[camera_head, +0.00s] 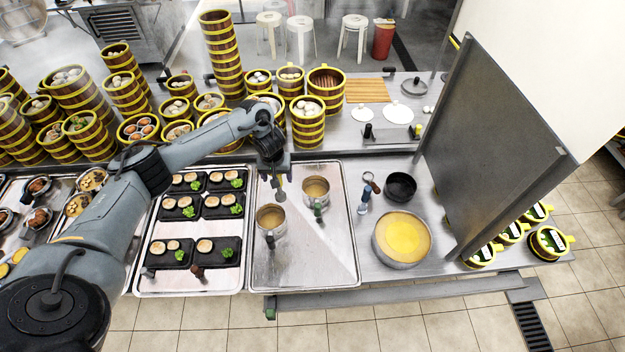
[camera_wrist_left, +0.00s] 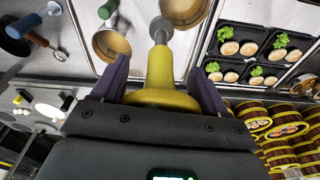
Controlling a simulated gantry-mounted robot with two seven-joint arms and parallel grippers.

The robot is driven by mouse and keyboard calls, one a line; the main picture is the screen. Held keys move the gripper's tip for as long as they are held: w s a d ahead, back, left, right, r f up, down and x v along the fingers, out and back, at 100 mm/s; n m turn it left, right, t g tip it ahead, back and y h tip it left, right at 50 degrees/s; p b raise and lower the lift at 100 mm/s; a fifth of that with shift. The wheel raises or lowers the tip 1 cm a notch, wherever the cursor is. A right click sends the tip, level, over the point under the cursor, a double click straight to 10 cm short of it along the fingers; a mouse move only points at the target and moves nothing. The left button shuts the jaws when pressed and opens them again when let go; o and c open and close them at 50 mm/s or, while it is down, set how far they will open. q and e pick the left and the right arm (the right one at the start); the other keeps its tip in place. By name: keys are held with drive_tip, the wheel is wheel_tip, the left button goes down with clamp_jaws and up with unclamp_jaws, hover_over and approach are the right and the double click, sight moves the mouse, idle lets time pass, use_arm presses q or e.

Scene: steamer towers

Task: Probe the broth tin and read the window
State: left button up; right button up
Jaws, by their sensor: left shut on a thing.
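In the head view the gripper hangs above the pale tray, near two metal tins. One tin (camera_head: 270,218) is nearer the front, the other (camera_head: 316,190) farther right; both hold something tan. I cannot tell which holds broth. In the wrist view the probe tip shows beside one tin (camera_wrist_left: 110,45). A dark window with green marks (camera_wrist_left: 170,177) is cut off at the bottom edge and unreadable.
Black trays of dumplings (camera_head: 191,252) lie left of the tins. A yellow-filled round pan (camera_head: 402,239) and a black bowl (camera_head: 400,186) stand to the right, before a tall grey panel (camera_head: 495,140). Steamer towers (camera_head: 308,125) stand behind. The tray's front part is clear.

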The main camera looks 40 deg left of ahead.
use_arm(q)
drive_tip(key=shift+n, duration=0.3)
drive_tip(key=s+f, duration=0.1)
drive_tip(key=s+a+f, duration=0.1)
drive_tip(key=s, duration=0.1)
drive_tip(key=s+a+f, duration=0.1)
drive_tip(key=shift+s+a, duration=0.2)
drive_tip(key=shift+s, duration=0.1)
drive_tip(key=shift+r+p, duration=0.1)
drive_tip(key=shift+p, duration=0.2)
drive_tip(key=shift+f+b, duration=0.8)
drive_tip(key=shift+f, duration=2.15)
drive_tip(key=shift+f+p, duration=0.3)
drive_tip(key=shift+d+p, duration=0.1)
drive_tip(key=shift+p, duration=0.3)
